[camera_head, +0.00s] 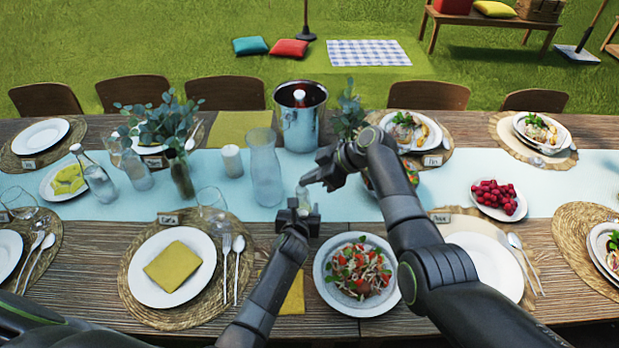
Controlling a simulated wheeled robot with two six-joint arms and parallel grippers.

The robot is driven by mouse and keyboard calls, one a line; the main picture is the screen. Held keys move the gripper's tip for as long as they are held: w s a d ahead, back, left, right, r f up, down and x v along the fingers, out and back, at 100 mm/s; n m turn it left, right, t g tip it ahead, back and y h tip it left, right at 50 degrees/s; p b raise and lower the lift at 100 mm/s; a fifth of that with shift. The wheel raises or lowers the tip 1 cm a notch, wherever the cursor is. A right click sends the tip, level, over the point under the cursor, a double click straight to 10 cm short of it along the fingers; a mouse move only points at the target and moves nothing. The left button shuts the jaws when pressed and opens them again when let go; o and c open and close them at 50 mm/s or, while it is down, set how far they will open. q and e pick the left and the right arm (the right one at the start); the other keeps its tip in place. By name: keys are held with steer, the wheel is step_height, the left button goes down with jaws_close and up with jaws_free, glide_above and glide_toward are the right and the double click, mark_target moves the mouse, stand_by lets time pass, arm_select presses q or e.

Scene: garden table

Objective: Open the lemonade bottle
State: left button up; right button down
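A small clear, greenish bottle (303,197), apparently the lemonade bottle, stands upright near the table's middle, mostly hidden by my grippers. My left gripper (298,211) reaches up from below with its fingers around the lower part of the bottle and seems shut on it. My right gripper (312,182) comes in from the right, its fingertips just above and beside the bottle's top. I cannot tell whether they touch the top or how far apart they are. Another glass bottle (98,182) with a pale stopper stands at the left.
A glass carafe (265,170) stands just left of the grippers, with a steel ice bucket (300,122) behind. A raspberry plate (499,203) is at the right. The pale runner (420,205) has some free room.

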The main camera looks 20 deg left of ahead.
steer(key=shift+r, duration=0.5)
steer(key=a+r+v, duration=0.1)
steer(key=v, duration=0.7)
steer(key=shift+r, duration=0.15)
steer(key=shift+d, duration=0.1)
stand_by(0.5)
arm_select(q)
steer(key=o, duration=1.5)
steer(key=shift+c, duration=0.2)
arm_select(e)
steer(key=shift+w, duration=0.1)
